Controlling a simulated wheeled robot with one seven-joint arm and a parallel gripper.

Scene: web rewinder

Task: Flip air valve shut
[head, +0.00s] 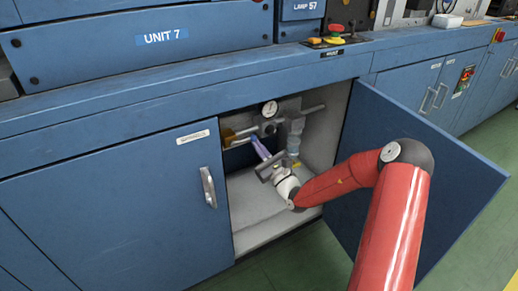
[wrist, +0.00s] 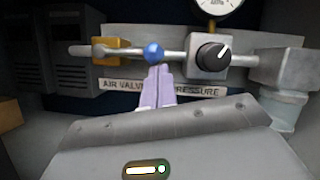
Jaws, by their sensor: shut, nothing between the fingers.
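The air valve has a yellow body (wrist: 112,48) on a horizontal grey pipe, above a label reading "AIR VALV…" and "PRESSURE". A blue ball knob (wrist: 153,52) shows to the right of the body, in front of or along the pipe line. My gripper (wrist: 157,70) is shut and empty, its lavender fingers pointing at the knob from just below. I cannot tell whether the fingertips touch it. They hide part of the label. In the head view, my gripper (head: 257,143) reaches into the open cabinet, with the yellow valve body (head: 228,137) to its left.
A regulator with a black dial (wrist: 211,55) sits right of the knob, with a pressure gauge (head: 269,109) above. A grey filter bowl (wrist: 285,107) hangs at right. The open cabinet door (head: 450,160) stands right of my arm. The cabinet floor (head: 255,205) looks clear.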

